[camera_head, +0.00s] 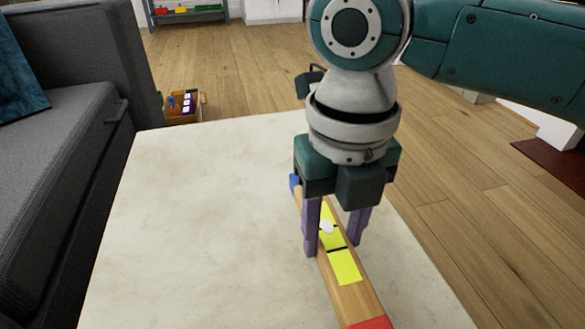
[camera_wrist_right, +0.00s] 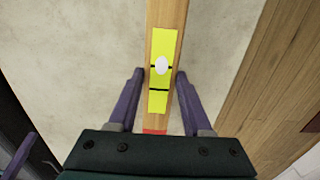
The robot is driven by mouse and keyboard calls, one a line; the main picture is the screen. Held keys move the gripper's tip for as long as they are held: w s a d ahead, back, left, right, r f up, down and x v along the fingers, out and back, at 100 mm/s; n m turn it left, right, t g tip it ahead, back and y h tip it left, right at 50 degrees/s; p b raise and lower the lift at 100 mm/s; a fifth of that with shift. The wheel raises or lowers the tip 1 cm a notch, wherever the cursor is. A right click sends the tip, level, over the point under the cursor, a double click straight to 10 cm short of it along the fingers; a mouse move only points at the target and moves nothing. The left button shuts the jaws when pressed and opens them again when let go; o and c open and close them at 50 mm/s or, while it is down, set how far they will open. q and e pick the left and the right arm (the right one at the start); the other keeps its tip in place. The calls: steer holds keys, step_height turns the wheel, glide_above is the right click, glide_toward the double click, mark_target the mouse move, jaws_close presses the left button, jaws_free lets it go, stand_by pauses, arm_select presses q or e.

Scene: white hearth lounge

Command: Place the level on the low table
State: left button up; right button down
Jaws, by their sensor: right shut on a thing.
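The level (camera_head: 357,294) is a long wooden bar with a yellow strip, black lines and a white bubble, a blue end and a red end. It is over the right part of the pale low table (camera_head: 190,220); whether it touches the top I cannot tell. My right gripper (camera_head: 335,243) points down with its purple fingers on both sides of the level, shut on it near the bubble. In the right wrist view the level (camera_wrist_right: 159,105) runs between the two fingers (camera_wrist_right: 158,78).
A grey sofa (camera_head: 60,190) stands along the table's left side. A small box of toys (camera_head: 186,106) sits on the wooden floor (camera_head: 235,75) behind the table. The table's left and middle are clear. A shelf (camera_head: 185,14) stands far back.

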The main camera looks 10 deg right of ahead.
mark_target(332, 240)
arm_select(q)
step_height(332, 240, down, 2)
steer(key=shift+f+b, duration=0.15)
steer(key=shift+b, duration=0.7)
arm_select(e)
step_height(332, 240, down, 4)
steer(key=shift+r, duration=0.35)
steer(key=shift+c, duration=1.7)
jaws_free()
